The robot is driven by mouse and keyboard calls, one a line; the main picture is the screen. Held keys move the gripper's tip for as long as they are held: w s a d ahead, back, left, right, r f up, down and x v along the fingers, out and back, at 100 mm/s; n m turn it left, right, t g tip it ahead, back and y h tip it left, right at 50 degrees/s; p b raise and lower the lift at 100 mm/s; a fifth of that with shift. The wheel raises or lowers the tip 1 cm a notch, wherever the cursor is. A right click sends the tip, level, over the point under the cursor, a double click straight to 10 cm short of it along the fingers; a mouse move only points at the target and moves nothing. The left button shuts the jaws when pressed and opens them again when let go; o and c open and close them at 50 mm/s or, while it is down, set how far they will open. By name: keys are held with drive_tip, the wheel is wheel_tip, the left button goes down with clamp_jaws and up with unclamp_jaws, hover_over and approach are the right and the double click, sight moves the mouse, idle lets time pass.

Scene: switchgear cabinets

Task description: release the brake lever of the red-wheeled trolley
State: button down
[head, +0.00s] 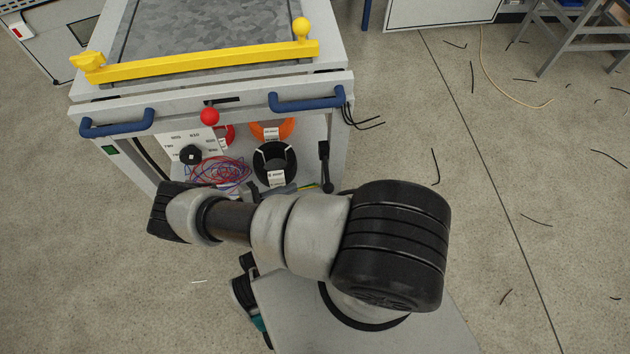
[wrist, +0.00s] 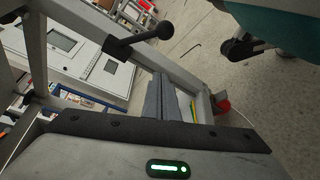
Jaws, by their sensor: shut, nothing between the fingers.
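The trolley (head: 212,88) stands at the upper left of the head view, with a grey top and blue handles. A black lever (head: 325,165) with a round end sits at its right front leg. A black lever with a ball knob (wrist: 140,41) shows on a grey frame bar in the wrist view, and looks like the same one. A red wheel (wrist: 222,103) shows partly beyond the frame at right. My gripper (wrist: 166,82) is shut and empty, below the lever in the wrist picture and apart from it. My arm hides the trolley's lower part in the head view.
A yellow bar (head: 200,60) crosses the trolley top, and a red ball knob (head: 209,116) sticks out at its front. Cable coils (head: 275,162) and loose wires lie on the shelf below. The floor to the right is open, with scattered cable scraps.

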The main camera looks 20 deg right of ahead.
sight(327, 174)
drive_tip(key=s+d, duration=0.2)
drive_tip(key=d, duration=0.7)
drive_tip(key=shift+s, duration=0.2)
drive_tip(key=shift+d, duration=0.1)
idle(0.5)
